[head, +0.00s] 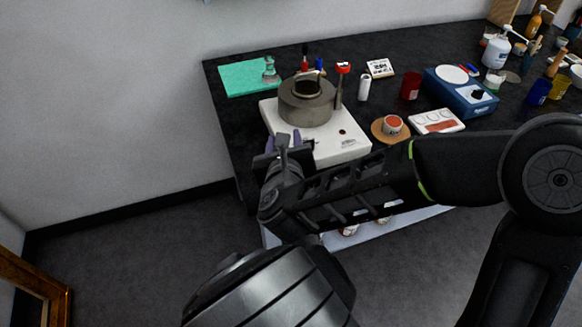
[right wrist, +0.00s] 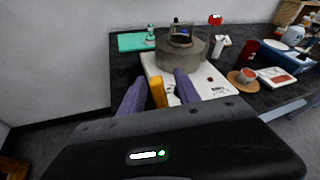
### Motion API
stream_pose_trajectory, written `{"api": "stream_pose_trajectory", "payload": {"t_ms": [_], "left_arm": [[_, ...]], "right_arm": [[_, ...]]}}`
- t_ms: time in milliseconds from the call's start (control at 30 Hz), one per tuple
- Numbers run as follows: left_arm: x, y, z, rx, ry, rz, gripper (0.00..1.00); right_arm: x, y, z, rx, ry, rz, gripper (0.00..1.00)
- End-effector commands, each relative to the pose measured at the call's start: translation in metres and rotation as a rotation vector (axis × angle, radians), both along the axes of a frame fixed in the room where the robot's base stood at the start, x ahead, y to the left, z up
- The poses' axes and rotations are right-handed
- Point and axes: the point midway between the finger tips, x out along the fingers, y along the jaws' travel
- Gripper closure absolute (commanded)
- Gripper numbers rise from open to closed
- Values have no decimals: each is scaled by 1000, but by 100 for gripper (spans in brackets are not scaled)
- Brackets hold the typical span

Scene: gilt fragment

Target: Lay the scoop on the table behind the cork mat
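The cork mat (head: 377,132) is a round tan disc to the right of the hotplate, with a small reddish jar (head: 392,125) on it. It also shows in the right wrist view (right wrist: 233,78). My right gripper (head: 283,143) is at the table's front left, by the hotplate's near corner. Its two purple fingers (right wrist: 161,88) stand apart. A yellow-orange piece (right wrist: 157,91) shows between them, with gaps visible beside it. It may be the scoop's handle, but no scoop bowl is clearly seen. My left gripper is not in view.
A white hotplate (head: 345,148) carries a grey pot (head: 306,106). A green mat (head: 243,78) lies at the back left. Behind the cork mat stand a dark red cup (head: 411,85) and a blue device (head: 460,95). A white palette (head: 437,121) lies right of the mat.

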Motion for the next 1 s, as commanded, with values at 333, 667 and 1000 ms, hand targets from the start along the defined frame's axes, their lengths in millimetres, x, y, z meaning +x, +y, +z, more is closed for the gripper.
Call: {"api": "stream_pose_trajectory", "payload": {"t_ms": [333, 667, 1000], "left_arm": [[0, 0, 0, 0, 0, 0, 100], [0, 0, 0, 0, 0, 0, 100], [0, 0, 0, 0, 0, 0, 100]], "right_arm": [[1, 0, 13, 1, -3, -1, 61], [0, 0, 73, 3, -5, -2, 61], [0, 0, 100, 1, 0, 0, 61]]}}
